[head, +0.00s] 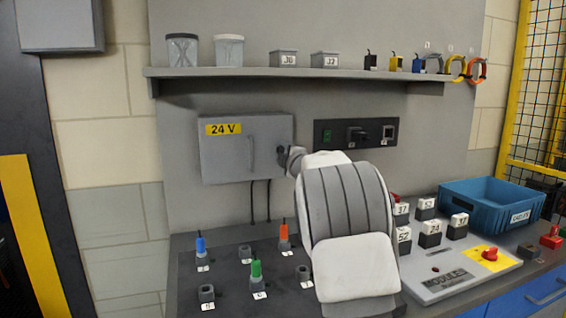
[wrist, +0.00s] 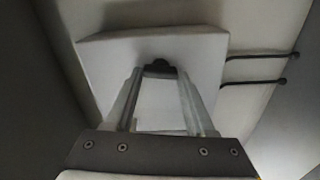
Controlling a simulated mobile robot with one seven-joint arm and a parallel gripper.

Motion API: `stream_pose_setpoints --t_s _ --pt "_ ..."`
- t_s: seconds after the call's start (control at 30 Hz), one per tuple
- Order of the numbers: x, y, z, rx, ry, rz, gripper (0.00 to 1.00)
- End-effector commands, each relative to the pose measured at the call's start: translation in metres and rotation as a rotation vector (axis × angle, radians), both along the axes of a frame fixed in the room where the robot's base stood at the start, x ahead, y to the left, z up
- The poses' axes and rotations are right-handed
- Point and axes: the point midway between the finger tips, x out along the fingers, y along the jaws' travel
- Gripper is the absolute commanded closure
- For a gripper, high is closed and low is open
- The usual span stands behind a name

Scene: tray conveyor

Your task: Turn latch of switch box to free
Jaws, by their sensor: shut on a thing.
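The switch box (head: 225,155) is a grey box on the back wall with a yellow "24 V" label (head: 223,129) and a vertical handle (head: 251,153) on its front. In the wrist view a pale face of the box (wrist: 110,60) lies ahead of my gripper (wrist: 158,73). My gripper's two fingers are shut on a small dark piece, the latch (wrist: 158,67). I cannot tell whether the latch has turned.
Two black cables (head: 268,200) hang below the box, and they also show in the wrist view (wrist: 255,57). A black socket panel (head: 335,124) is to the right. A shelf (head: 300,73) runs above. Coloured plugs and a blue bin (head: 485,208) are on the bench below.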

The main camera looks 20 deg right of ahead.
Motion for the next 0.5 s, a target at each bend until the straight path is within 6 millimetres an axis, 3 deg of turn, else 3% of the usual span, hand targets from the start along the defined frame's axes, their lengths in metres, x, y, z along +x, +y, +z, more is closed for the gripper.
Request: stream_pose_setpoints --t_s 0.5 --pt "0.0001 0.0005 -0.0003 -0.163 0.000 0.001 1.00"
